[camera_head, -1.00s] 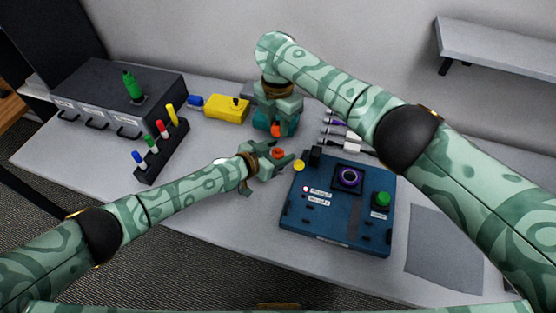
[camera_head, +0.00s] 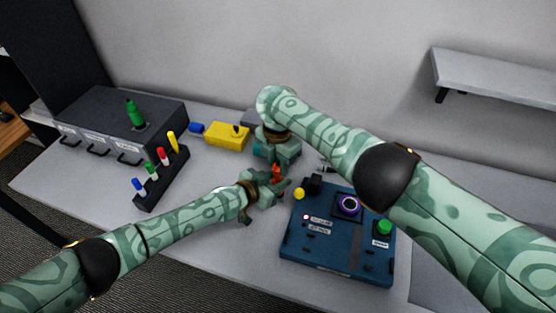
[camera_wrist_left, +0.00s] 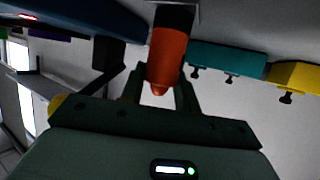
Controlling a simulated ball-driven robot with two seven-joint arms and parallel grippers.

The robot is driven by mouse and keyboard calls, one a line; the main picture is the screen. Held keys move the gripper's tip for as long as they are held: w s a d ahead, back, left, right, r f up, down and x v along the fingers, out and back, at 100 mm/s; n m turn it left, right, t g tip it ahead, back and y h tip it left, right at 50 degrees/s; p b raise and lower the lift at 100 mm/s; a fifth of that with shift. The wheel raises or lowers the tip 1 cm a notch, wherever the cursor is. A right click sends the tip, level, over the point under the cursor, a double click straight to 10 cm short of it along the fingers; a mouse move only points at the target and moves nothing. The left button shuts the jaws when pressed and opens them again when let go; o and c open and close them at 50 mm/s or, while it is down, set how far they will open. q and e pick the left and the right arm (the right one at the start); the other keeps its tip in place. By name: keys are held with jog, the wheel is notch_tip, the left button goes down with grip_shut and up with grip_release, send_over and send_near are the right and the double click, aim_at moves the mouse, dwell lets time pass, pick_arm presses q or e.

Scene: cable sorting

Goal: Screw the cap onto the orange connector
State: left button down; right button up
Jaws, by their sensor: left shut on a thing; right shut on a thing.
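My left gripper (camera_head: 277,186) is shut on an orange part, the orange connector (camera_head: 277,178), above the table left of the blue board. My right gripper (camera_head: 277,161) points down from above, shut on a second orange piece that looks like the cap (camera_head: 276,168). The two pieces are in line, one above the other, and appear to meet; the grippers hide the joint. In the left wrist view an orange tapered body (camera_wrist_left: 166,60) stands between the fingers, with a black part (camera_wrist_left: 173,18) above it. I cannot tell how far they are engaged.
The blue board (camera_head: 325,258) with a purple ring and green knob (camera_head: 384,227) lies close on the right. A marker rack (camera_head: 165,180), a yellow box (camera_head: 228,136) and a dark drawer unit (camera_head: 95,115) stand left. The front-left table is clear.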

jog(key=shift+w+f, duration=0.1)
jog(key=shift+f, duration=0.05)
dwell(0.4)
jog(key=shift+f, duration=0.8)
